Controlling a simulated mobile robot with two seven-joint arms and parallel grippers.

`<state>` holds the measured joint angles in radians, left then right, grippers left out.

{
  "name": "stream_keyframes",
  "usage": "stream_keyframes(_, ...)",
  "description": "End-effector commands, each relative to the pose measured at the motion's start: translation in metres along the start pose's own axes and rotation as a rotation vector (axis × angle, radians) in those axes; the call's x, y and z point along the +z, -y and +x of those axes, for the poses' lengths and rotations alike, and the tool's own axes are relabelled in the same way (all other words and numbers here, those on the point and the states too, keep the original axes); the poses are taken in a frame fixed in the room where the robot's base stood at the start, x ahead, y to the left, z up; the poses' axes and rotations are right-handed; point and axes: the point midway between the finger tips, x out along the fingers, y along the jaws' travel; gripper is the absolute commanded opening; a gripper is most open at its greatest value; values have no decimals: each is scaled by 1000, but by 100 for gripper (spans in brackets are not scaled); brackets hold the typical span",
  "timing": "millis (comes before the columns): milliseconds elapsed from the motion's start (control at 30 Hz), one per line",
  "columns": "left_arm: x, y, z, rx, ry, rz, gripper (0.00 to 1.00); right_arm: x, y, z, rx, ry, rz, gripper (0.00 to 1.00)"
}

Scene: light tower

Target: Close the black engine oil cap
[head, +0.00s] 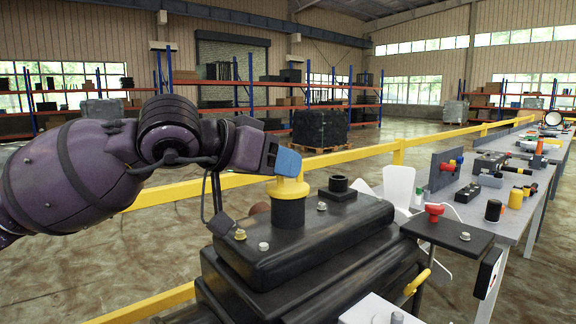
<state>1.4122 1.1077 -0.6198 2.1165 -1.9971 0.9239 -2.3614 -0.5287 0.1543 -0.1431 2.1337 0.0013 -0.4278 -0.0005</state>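A black cylindrical oil cap (288,212) with a yellow top (288,188) stands upright on the raised black engine cover (262,250). Whether it is seated on a neck or only rests there is hidden. My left gripper (287,163) reaches in from the left with its blue fingertips at the yellow top. The near finger covers the upper part of the yellow piece and hides the far finger, so its grip is not clear. My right gripper is not in view.
A small black plate (447,236) with a red knob (434,212) is right of the engine. A long grey workbench (475,210) with tools runs along the right. A yellow rail (350,155) passes behind the engine. A white chair (398,190) stands behind it.

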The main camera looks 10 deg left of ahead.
Motion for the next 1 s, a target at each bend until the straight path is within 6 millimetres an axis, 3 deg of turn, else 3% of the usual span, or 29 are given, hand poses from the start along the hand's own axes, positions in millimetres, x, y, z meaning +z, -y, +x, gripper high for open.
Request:
stream_keyframes(200,-1,0,-43,-4,-1,2,37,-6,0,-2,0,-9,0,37)
stream_keyframes(433,0,0,-75,-2,0,0,37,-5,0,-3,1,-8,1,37)
stream_keyframes(633,0,0,-87,0,2,0,37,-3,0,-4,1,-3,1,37)
stream_keyframes(1000,1,-1,-88,1,2,0,37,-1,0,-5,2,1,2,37)
